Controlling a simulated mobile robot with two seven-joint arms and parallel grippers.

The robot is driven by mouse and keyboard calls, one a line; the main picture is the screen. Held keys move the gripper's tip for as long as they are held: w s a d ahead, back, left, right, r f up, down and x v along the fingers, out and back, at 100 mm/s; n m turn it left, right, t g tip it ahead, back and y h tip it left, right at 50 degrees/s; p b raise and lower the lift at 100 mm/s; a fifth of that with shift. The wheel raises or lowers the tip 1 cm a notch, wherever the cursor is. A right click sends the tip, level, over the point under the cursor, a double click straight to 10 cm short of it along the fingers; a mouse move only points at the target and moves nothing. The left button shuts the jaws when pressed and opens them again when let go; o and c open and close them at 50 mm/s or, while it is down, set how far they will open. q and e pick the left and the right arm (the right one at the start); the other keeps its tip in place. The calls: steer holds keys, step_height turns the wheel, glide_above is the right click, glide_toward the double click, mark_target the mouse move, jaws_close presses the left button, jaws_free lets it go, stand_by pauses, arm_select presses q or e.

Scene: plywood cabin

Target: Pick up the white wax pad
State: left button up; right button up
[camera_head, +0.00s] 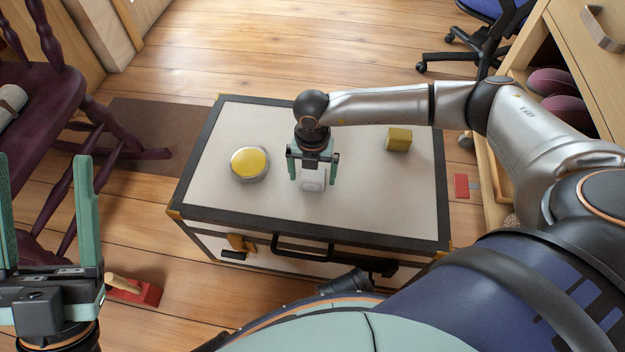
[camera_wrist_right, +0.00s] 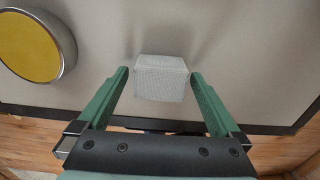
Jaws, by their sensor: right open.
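The white wax pad (camera_head: 312,180) is a small pale block on the light top of a black-edged case. It also shows in the right wrist view (camera_wrist_right: 161,79), just beyond and between the fingertips. My right gripper (camera_head: 312,173) is open above the pad, with one green finger to each side; in the wrist view (camera_wrist_right: 160,78) there is a gap on both sides of the pad. My left gripper (camera_head: 43,205) is at the left edge, its two green fingers wide apart and nothing between them.
The case top (camera_head: 220,130) also holds a round tin with a yellow face (camera_head: 249,163) and a yellow block (camera_head: 399,139). A dark red chair (camera_head: 60,95) stands at left, drawers (camera_head: 585,60) at right. A red tool (camera_head: 135,291) lies on the floor.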

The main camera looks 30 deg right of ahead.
mark_target(312, 173)
steer(key=shift+c, duration=0.2)
steer(key=c, duration=1.2)
steer(key=shift+r, duration=0.1)
steer(key=shift+c, duration=0.2)
steer(key=shift+r+p, duration=0.4)
steer(key=shift+r, duration=0.05)
step_height(312, 173, up, 2)
steer(key=shift+r+p, duration=0.15)
steer(key=shift+p, duration=0.6)
steer(key=w+a+r+p, duration=0.2)
steer(key=a+r+p, duration=0.2)
steer(key=a+r, duration=0.5)
steer(key=a, duration=0.4)
steer(key=shift+w+a+r, duration=0.25)
steer(key=shift+a+r, duration=0.1)
steer(key=shift+a, duration=0.05)
